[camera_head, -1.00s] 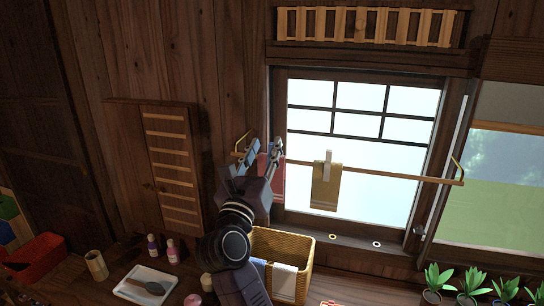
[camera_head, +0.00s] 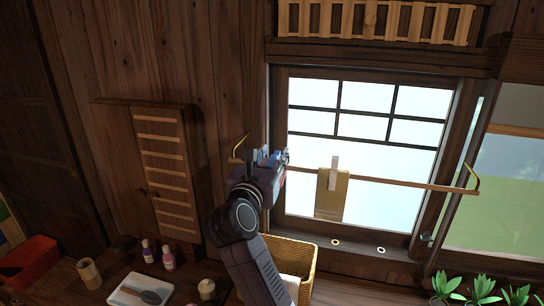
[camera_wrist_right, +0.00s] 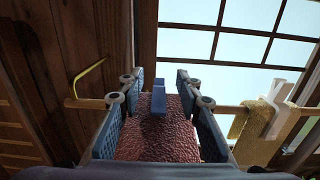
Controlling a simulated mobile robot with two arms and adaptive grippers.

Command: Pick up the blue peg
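In the right wrist view, the blue peg (camera_wrist_right: 158,98) is clipped upright over the top of a dark red cloth (camera_wrist_right: 170,140) that hangs on a wooden rod (camera_wrist_right: 88,103). My right gripper (camera_wrist_right: 156,88) is open, with one finger on each side of the peg and a gap to both. In the head view my right gripper (camera_head: 270,157) is at the left part of the rod and hides most of the red cloth and the peg. My left gripper is not in view.
A tan cloth (camera_head: 332,195) hangs under a pale peg (camera_head: 334,172) to the right on the rod. A wicker basket (camera_head: 309,262) stands below. A tray (camera_head: 126,292), bottles, a wooden cup (camera_head: 89,273) and a red box (camera_head: 38,257) are at lower left.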

